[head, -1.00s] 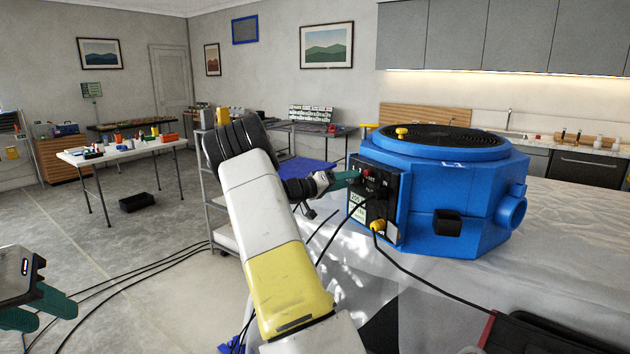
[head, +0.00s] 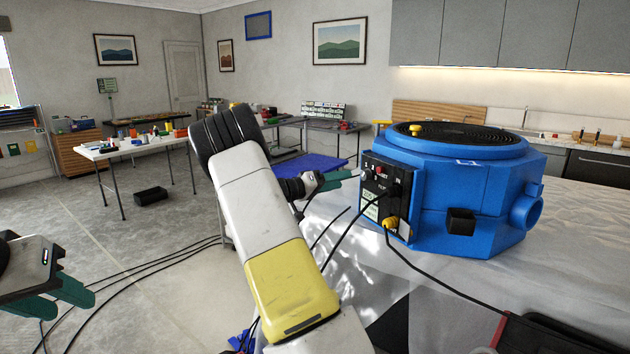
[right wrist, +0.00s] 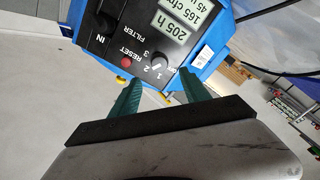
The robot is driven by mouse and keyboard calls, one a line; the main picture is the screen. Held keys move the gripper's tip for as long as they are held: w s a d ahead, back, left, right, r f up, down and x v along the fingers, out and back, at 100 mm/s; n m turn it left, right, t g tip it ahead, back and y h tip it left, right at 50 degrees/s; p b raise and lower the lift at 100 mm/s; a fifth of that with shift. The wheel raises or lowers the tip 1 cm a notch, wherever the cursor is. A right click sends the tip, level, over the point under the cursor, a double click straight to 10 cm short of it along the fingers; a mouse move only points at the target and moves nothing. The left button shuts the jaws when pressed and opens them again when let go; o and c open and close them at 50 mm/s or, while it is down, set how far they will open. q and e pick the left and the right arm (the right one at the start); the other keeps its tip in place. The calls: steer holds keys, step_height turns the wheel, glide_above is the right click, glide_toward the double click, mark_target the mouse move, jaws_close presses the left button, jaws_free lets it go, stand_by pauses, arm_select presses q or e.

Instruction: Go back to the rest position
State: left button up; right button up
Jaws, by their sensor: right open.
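My right gripper (head: 338,180) is in front of the control panel (head: 384,190) of a blue drying machine (head: 480,190), with a small gap between fingertips and panel. In the right wrist view, its green fingers (right wrist: 150,100) are apart with nothing between them. That view shows the panel (right wrist: 110,30) with a display, a red reset button (right wrist: 126,62) and a knob (right wrist: 158,62). My left gripper (head: 70,295) is at the lower left edge of the head view, away from everything. Its green fingers show partly, and I cannot tell how far apart they are.
The machine stands on a sheet-covered surface (head: 580,235). Black cables run from its panel and across the floor. A white table (head: 130,148) with small items and a black bin (head: 151,195) stand at the left. Floor between is free.

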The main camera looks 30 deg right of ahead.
steer(key=shift+s, duration=0.1)
stand_by(0.3)
steer(key=s+a+f+n+y, duration=0.1)
steer(key=s+a+y, duration=0.2)
steer(key=s+y, duration=0.3)
steer(key=s+a+f+y, duration=0.2)
steer(key=s+a+y, duration=0.2)
steer(key=s, duration=0.4)
steer(key=s+a+r+n+t+y, duration=0.2)
steer(key=s+a+r+n+y, duration=0.1)
steer(key=s+a, duration=0.6)
steer(key=s+a+r+n+t+y, duration=0.3)
steer(key=s+a+y, duration=0.4)
steer(key=a, duration=0.9)
steer(key=shift+s+a+r+n+t, duration=0.35)
steer(key=shift+s+r+n, duration=0.25)
steer(key=shift+s+n, duration=0.6)
steer(key=shift+c, duration=0.4)
